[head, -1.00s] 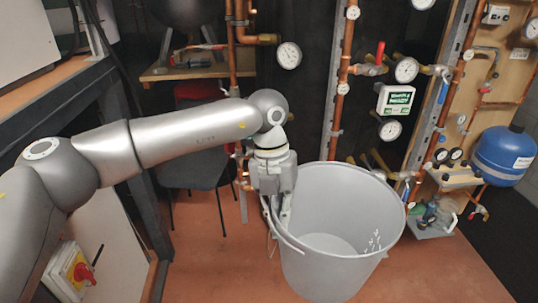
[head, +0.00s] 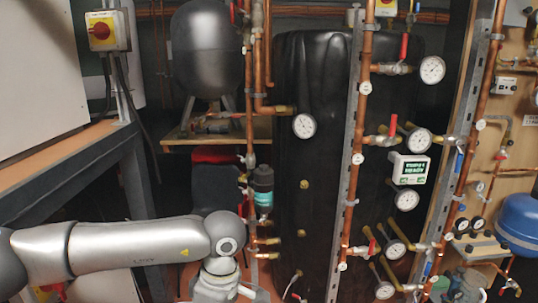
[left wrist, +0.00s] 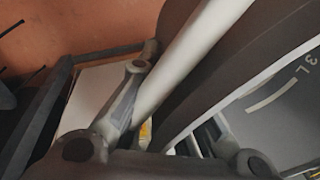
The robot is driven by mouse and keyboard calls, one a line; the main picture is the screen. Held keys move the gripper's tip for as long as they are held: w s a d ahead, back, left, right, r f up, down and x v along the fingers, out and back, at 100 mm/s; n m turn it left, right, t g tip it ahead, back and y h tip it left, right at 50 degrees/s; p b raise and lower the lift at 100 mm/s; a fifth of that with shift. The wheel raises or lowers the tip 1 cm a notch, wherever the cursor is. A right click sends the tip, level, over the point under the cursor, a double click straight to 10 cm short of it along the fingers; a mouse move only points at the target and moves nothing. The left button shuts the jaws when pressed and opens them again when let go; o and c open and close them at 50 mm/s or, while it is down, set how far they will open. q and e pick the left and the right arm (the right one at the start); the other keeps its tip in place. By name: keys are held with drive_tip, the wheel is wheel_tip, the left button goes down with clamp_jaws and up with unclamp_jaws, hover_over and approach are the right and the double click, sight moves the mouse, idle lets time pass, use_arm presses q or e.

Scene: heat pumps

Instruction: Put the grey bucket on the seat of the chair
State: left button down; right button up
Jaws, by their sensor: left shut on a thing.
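My left gripper (left wrist: 170,130) is shut on the bucket's rim or handle; I cannot tell which. In the head view only my left wrist shows at the bottom edge, its fingers below the frame. The chair (head: 213,187), dark with a red upper part, stands behind my left arm, beneath a wooden shelf. Its seat is hidden by my arm. My right gripper is not in view.
Copper pipes with gauges (head: 304,126) and valves rise in front of a black tank (head: 310,75), to the right of the chair. A dark-framed bench (head: 70,160) stands at the left. A blue vessel (head: 518,222) is at the far right. Reddish floor shows in the wrist view.

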use_arm(q)
drive_tip(key=s+a+f+m+t, duration=0.2)
drive_tip(key=s+a+m, duration=0.6)
drive_tip(key=m, duration=0.6)
drive_tip(key=shift+a+f, duration=0.15)
drive_tip(key=shift+a, duration=0.25)
drive_tip(key=shift+d, duration=0.1)
